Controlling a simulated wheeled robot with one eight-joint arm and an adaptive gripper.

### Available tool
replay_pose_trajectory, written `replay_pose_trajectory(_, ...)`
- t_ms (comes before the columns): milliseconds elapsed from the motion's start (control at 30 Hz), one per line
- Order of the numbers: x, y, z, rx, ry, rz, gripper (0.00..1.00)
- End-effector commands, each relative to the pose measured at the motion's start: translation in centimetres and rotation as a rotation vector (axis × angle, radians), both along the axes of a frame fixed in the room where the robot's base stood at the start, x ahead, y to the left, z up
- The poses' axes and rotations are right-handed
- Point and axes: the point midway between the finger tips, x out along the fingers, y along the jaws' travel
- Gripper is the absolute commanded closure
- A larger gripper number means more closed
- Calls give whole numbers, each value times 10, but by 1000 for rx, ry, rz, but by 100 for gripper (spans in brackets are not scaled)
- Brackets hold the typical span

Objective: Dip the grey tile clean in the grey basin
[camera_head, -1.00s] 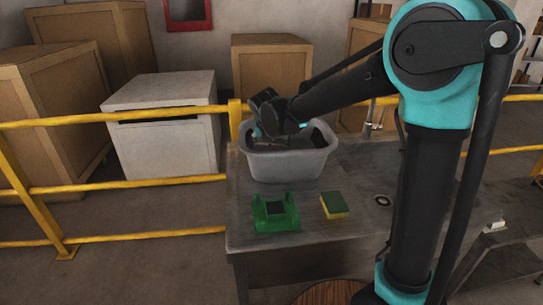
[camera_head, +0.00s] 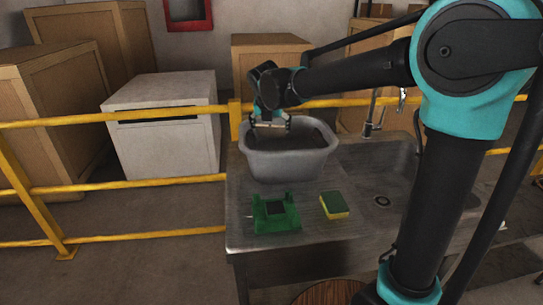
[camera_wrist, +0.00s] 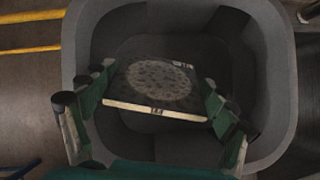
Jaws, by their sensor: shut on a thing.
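The grey basin (camera_head: 288,163) stands on the left of the metal sink counter. My gripper (camera_head: 270,122) is over the basin, near its rim height, pointing down. It is shut on the grey tile (camera_head: 268,126), which shows edge-on as a thin pale strip. In the wrist view my gripper (camera_wrist: 160,88) has a finger at each side of the tile (camera_wrist: 155,84), which lies roughly flat above the basin's dark inside. The tile's face carries a round, speckled, lighter grey patch; its underside is hidden. The basin's rim (camera_wrist: 279,60) surrounds it in that view.
A green holder (camera_head: 276,213) with a dark square on it and a yellow-green sponge (camera_head: 334,206) lie in front of the basin. A sink bowl with a drain (camera_head: 382,201) and a tap (camera_head: 373,118) are at right. A yellow railing (camera_head: 190,112) runs behind.

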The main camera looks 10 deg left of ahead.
Motion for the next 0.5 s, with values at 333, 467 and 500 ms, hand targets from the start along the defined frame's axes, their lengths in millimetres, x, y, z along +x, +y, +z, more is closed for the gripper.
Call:
replay_pose_trajectory(333, 0, 0, 26, 0, 0, 0, 70)
replay_pose_trajectory(467, 0, 0, 35, 0, 0, 0, 70)
replay_pose_trajectory(500, 0, 0, 38, 0, 0, 0, 70)
